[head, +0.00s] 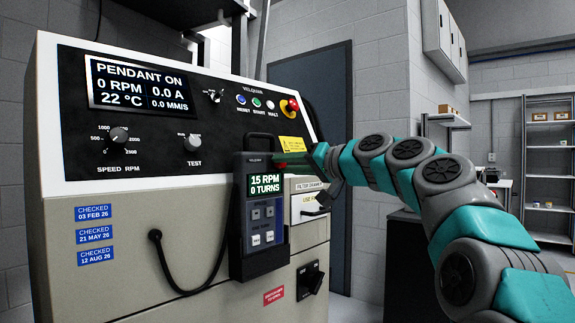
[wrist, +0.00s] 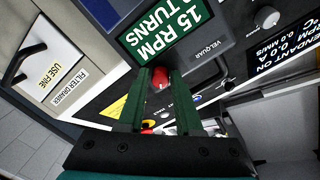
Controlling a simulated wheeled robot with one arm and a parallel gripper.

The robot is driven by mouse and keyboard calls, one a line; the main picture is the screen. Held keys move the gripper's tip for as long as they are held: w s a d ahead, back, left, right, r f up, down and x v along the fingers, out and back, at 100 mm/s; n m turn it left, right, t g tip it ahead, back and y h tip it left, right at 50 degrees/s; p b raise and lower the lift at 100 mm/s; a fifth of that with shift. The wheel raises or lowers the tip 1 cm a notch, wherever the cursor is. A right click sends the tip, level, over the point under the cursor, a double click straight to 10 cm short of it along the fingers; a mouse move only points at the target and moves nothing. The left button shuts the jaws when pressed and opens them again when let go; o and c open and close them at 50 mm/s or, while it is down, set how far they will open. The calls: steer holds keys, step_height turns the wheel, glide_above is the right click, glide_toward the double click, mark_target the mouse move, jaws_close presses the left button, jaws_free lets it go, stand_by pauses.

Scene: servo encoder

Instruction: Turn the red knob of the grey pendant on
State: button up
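The grey pendant (head: 259,215) hangs upright in a holder on the machine's front, its screen (head: 264,184) reading 15 RPM and 0 TURNS. In the wrist view the screen (wrist: 163,28) is large and partly cut off. In the head view my gripper (head: 288,160) reaches in from the right to the pendant's upper right edge. There it largely hides the red knob.
The machine display (head: 138,87) reads PENDANT ON and 0 RPM. A red emergency button (head: 291,107) is above my gripper, with a yellow label (head: 291,144) just below it. A filter drawer (head: 309,207) is right of the pendant. A black cable (head: 190,284) loops at the left.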

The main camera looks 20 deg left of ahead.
steer(key=o, duration=0.3)
steer(key=b+v, duration=0.1)
steer(key=v, duration=0.7)
steer(key=shift+b, duration=0.3)
steer(key=shift+a, duration=0.1)
steer(key=s+d+f+m+g+h, duration=0.1)
steer(key=s+d+f+h, duration=0.3)
steer(key=f, duration=0.6)
steer(key=s+d+f+g+h, duration=0.1)
steer(key=s+d+f+h, duration=0.3)
steer(key=f, duration=0.6)
steer(key=s+d+f+m+g+h, duration=0.1)
steer(key=s+d+f+g, duration=0.15)
steer(key=s+f, duration=0.6)
steer(key=s+d+f+m+g+h, duration=0.1)
steer(key=s+d+f+h, duration=0.1)
steer(key=s+d+f, duration=0.5)
steer(key=s+d+f+m+g+h, duration=0.1)
steer(key=s+d+f+g+h, duration=0.1)
steer(key=s+d+f, duration=0.5)
steer(key=s+d+f+g+h, duration=0.1)
steer(key=s+d+f+h, duration=0.2)
steer(key=s+d+f, duration=0.4)
steer(key=shift+s+f+m+g, duration=0.25)
steer(key=shift+s+f+m, duration=0.15)
steer(key=shift+s+f, duration=1.2)
